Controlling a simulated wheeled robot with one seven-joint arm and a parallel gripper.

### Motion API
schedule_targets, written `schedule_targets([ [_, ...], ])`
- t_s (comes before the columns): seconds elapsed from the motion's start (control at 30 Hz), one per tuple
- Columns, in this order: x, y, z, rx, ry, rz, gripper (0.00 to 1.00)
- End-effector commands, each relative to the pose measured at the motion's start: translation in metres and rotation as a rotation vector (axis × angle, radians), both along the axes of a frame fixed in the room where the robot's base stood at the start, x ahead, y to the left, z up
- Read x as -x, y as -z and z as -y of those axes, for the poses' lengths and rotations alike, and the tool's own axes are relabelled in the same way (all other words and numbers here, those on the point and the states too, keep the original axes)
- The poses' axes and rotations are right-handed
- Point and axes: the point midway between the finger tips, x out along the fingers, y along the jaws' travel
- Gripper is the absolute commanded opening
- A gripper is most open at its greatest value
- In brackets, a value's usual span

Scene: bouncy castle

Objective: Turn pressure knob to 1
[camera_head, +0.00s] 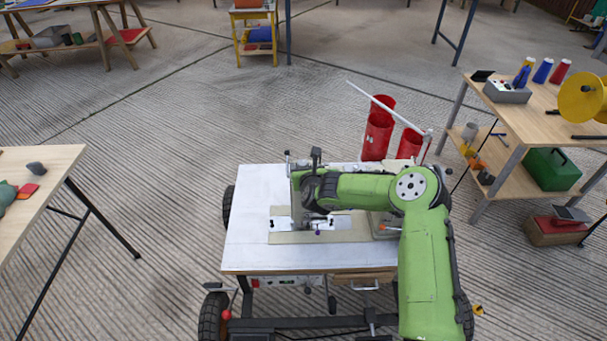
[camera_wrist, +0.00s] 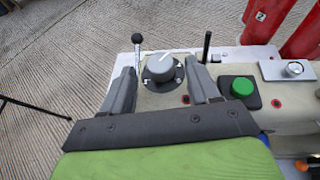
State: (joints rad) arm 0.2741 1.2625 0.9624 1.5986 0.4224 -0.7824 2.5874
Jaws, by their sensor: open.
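The pressure knob (camera_wrist: 158,66) is a grey round knob on a black dial plate in the wrist view. A white pointer line on its top points up and to the right; the dial's marks are too small to read. My gripper (camera_wrist: 160,78) is open, with one dark finger on each side of the knob. I cannot tell whether either finger touches it. My green arm hides much of the cart's fittings, and I cannot make out the knob there.
In the wrist view a green button (camera_wrist: 242,87) is right of the knob, a black-tipped lever (camera_wrist: 138,42) is at its left, and a small gauge (camera_wrist: 293,69) is farther right. Red cylinders (camera_head: 377,133) stand behind the cart. A wooden workbench (camera_head: 530,118) is at the right.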

Motion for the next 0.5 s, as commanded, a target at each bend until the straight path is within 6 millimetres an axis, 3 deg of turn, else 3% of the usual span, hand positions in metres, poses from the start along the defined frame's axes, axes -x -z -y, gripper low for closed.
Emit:
schedule_targets([
  [0.13,-0.017,0.008,-0.002,0.001,0.002,0.001,0.60],
  [0.43,-0.020,0.008,-0.003,0.000,0.000,-0.001,0.60],
  [0.5,-0.020,0.008,-0.003,0.000,0.000,-0.001,0.51],
])
